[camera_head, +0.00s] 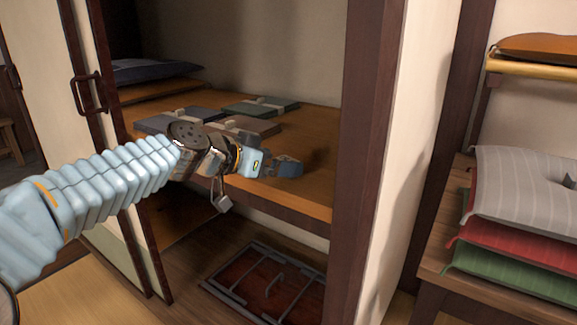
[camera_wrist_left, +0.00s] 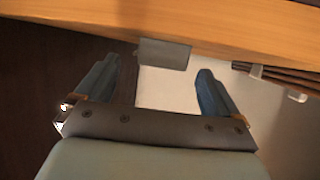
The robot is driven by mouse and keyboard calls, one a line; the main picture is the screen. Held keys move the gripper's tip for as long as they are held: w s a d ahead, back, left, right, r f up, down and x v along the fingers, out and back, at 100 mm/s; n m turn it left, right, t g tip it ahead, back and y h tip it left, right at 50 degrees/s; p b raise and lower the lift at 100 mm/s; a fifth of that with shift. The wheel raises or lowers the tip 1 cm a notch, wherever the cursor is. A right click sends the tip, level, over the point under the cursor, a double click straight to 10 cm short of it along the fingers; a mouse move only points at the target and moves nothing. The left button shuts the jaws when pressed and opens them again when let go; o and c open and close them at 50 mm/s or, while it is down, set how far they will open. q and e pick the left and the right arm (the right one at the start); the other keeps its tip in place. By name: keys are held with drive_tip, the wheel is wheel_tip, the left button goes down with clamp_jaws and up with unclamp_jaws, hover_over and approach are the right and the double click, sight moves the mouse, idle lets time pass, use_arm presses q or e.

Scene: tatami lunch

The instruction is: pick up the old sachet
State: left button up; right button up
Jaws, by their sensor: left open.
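My left gripper (camera_head: 287,167) reaches in from the left to the front edge of the wooden closet shelf (camera_head: 318,192). In the left wrist view its two blue fingers (camera_wrist_left: 155,88) are apart, with a gap between them. A small grey block (camera_wrist_left: 165,53) shows beyond that gap, against the shelf's edge; it is apart from the fingers. In the head view a small grey piece (camera_head: 223,203) hangs on a thin loop under my wrist. I cannot tell whether either one is the old sachet. My right gripper is not in view.
Several flat grey, green and brown packets (camera_head: 262,106) lie on the shelf behind my gripper. A dark cushion (camera_head: 150,70) is at the back left. A dark post (camera_head: 362,160) bounds the shelf on the right. A framed hatch (camera_head: 265,285) lies on the floor below.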

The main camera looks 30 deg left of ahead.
use_arm(q)
drive_tip(key=x, duration=0.4)
drive_tip(key=shift+w, duration=0.25)
drive_tip(key=c, duration=1)
